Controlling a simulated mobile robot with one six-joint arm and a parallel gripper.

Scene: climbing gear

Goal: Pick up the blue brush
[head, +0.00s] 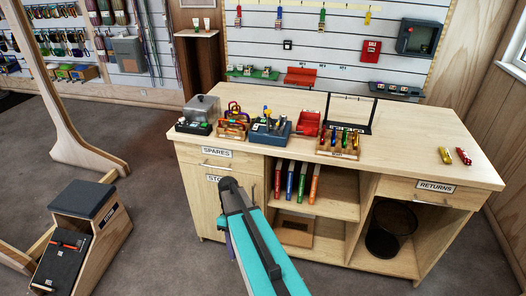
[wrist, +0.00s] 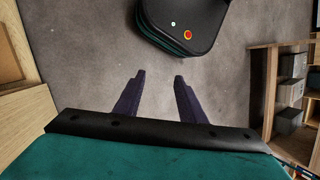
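I cannot pick out the blue brush for certain. In the head view, a wooden rack (head: 338,151) on the counter holds several small upright coloured pieces, too small to name. A blue caddy (head: 270,136) to its left holds mixed small items, some blue and yellow. My gripper (wrist: 159,77) shows in the wrist view with its two purple fingers apart and only bare carpet between them. In the head view it hangs low in front of the counter, mostly hidden behind my teal arm.
A black wire bin (head: 390,230) stands in the lower bay. The counter's right half is mostly clear.

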